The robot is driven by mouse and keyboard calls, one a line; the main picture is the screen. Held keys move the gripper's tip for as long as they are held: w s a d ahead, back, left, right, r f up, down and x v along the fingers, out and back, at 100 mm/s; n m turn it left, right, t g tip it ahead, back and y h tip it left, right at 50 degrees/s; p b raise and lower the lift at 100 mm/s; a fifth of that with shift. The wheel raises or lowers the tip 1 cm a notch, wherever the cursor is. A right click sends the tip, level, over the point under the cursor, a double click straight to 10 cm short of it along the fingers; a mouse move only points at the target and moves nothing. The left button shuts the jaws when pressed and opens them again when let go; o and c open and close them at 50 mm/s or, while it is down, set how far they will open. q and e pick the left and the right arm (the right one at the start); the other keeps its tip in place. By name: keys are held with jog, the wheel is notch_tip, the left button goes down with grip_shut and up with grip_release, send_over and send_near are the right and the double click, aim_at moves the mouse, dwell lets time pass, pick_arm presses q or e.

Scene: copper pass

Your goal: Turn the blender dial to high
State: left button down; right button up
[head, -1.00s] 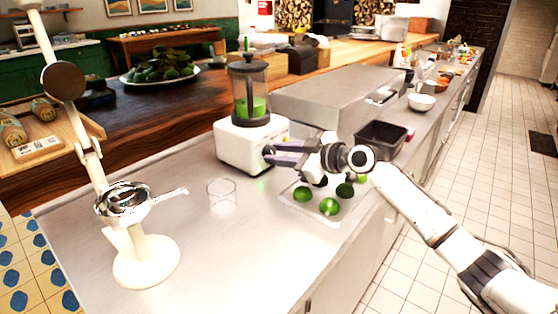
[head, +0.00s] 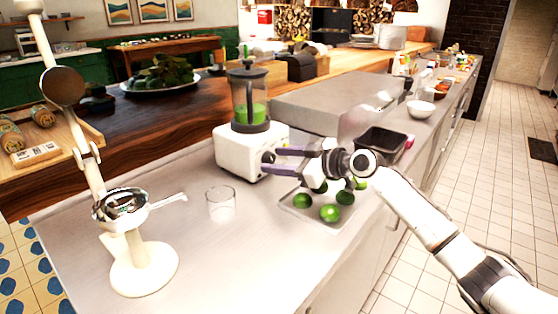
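The blender (head: 240,150) stands on the steel counter, with a white base and a clear jar of green liquid (head: 252,113). Its dark dial (head: 267,157) is on the base's right-hand face, partly hidden by my fingertips. My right gripper (head: 276,161) reaches in from the right, with its two purple fingers apart, one above the other, and a gap between them. Its fingertips are at the dial; I cannot tell whether they touch it. The dial's setting is too small to read. My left gripper is not in view.
A tray (head: 318,221) of limes lies below my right gripper. A clear glass (head: 221,203) and a pale citrus press (head: 143,262) stand to the left. A steel box (head: 335,100) and a dark bin (head: 381,141) are behind.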

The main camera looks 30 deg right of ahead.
jog(key=b+v, duration=0.1)
jog(key=v, duration=0.8)
jog(key=shift+s+b, duration=0.15)
jog(key=shift+b, duration=0.15)
jog(key=shift+s+d+r, duration=0.2)
jog(key=shift+s, duration=0.2)
